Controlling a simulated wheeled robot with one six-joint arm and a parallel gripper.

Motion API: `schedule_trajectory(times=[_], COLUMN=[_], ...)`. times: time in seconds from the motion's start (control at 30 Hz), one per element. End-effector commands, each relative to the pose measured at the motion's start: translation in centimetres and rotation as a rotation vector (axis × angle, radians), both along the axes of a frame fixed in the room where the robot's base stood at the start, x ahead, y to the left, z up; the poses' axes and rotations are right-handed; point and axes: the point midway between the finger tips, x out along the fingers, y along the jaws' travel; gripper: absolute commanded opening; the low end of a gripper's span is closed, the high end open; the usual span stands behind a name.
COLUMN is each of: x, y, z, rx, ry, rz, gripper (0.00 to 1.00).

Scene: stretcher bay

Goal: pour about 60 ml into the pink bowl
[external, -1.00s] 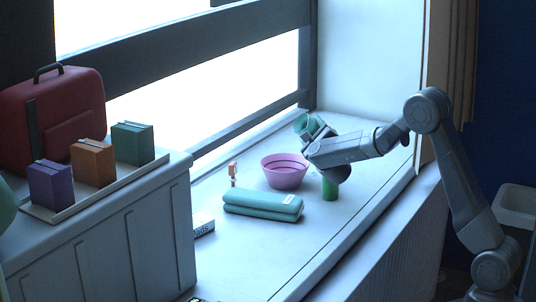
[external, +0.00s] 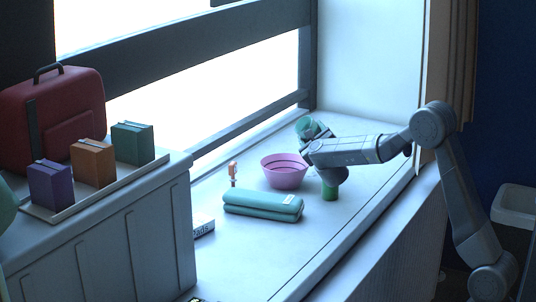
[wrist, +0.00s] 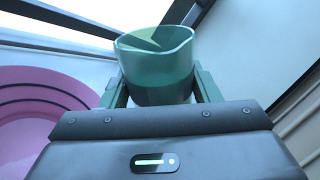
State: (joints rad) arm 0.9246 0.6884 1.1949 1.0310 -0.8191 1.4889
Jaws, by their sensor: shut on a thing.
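The pink bowl (external: 284,174) stands on the white window ledge, left of my gripper in the external view. In the wrist view its ringed inside (wrist: 40,105) shows at the left edge. My gripper (wrist: 163,90) is shut on a translucent green cup (wrist: 156,55), with one finger on each side of it. The cup seems to hold a darker liquid in its lower part; the exact level is hard to tell. In the external view the cup (external: 304,126) shows behind my wrist, beyond the bowl's right side. It looks about upright in the wrist view.
A folded teal blanket (external: 262,205) lies in front of the bowl. A small orange-topped item (external: 233,171) stands left of it. A white labelled box (external: 203,225) lies near the cabinet.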

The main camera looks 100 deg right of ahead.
Motion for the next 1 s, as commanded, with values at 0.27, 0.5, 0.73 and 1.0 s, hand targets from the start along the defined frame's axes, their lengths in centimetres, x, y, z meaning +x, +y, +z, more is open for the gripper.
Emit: schedule_trajectory(times=[0.27, 0.5, 0.73, 1.0], x=[0.0, 0.0, -0.3, -1.9], y=[0.0, 0.0, 0.0, -0.3], z=[0.0, -0.2, -0.8, -1.0], rx=[0.000, 0.001, 0.010, 0.035], ry=[0.001, -0.010, -0.094, -0.295], rz=[0.000, -0.001, -0.001, 0.000], gripper=[0.30, 0.30, 0.30, 0.30])
